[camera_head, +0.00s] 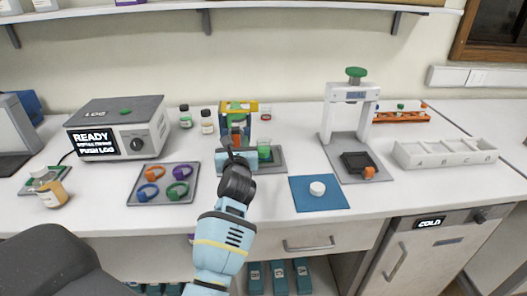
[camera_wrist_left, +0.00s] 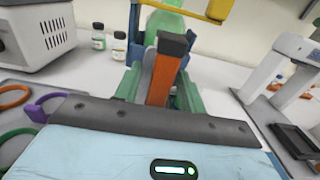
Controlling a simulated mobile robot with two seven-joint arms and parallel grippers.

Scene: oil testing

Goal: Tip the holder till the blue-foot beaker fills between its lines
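The holder (camera_head: 222,116), a yellow and blue frame with a green bottle (camera_head: 238,107) in it, stands at the back middle of the bench. The green bottle also shows at the top of the left wrist view (camera_wrist_left: 166,22). A small vessel with green in it (camera_head: 264,152), perhaps the beaker, stands at the holder's front right; its foot and lines cannot be made out. My left gripper (camera_head: 236,158) is in front of the holder and hides its lower part. In the left wrist view an orange bar with a dark end (camera_wrist_left: 165,78) stands ahead of the gripper; whether the fingers grip it is unclear.
Left are a grey machine reading READY (camera_head: 118,128), a tray of coloured rings (camera_head: 163,197) and an amber bottle (camera_head: 48,189). Small bottles (camera_head: 207,122) stand behind. Right are a blue mat (camera_head: 330,199) with a white puck, a white press (camera_head: 327,119) and a lettered rack (camera_head: 445,155).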

